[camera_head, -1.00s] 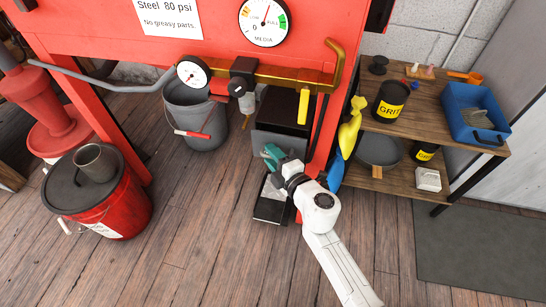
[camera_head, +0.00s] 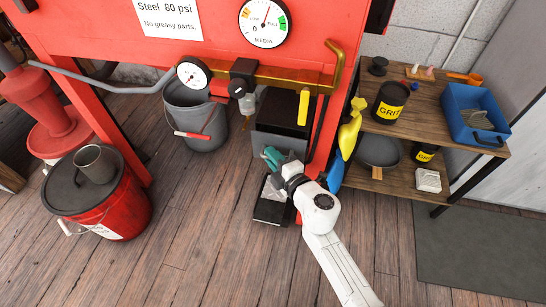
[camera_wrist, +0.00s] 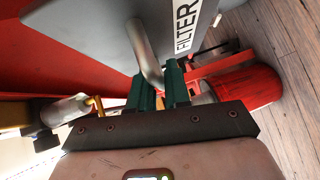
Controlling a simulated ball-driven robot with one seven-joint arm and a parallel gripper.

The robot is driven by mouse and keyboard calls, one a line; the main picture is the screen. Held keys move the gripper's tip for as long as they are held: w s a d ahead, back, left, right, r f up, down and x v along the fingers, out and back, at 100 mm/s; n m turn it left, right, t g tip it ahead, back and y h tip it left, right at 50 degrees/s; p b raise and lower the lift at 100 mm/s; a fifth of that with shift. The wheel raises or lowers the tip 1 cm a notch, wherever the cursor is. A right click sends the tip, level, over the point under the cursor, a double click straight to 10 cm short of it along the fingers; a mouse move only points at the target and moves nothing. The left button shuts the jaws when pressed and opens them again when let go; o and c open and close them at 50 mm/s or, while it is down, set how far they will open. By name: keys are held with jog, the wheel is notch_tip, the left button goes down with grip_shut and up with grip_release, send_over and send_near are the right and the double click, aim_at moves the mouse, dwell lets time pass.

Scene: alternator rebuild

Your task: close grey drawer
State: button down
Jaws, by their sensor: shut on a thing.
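The grey drawer (camera_wrist: 100,35) fills the upper middle of the wrist view, with a white "FILTER" label on its front and a bent metal handle (camera_wrist: 146,55). My gripper (camera_wrist: 159,85) has its green fingers shut on this handle.
A red machine leg (camera_head: 322,140) stands close right of my gripper. A grey bucket (camera_head: 195,115) and a red lidded bucket (camera_head: 115,205) are to the left. A wooden shelf (camera_head: 400,185) is to the right.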

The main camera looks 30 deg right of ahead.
aim_at(276, 147)
jog(key=shift+w+d+p, duration=0.3)
jog(key=shift+w+d, duration=0.9)
jog(key=shift+d, duration=0.05)
jog(key=c, duration=1.4)
grip_release()
jog(key=shift+d, duration=0.1)
jog(key=shift+o, duration=1)
jog(key=shift+w, duration=0.1)
jog(key=shift+r, duration=0.15)
jog(key=s+r+p, duration=0.1)
jog(key=s+p, duration=0.1)
jog(key=s, duration=0.9)
jog(key=shift+w, duration=0.1)
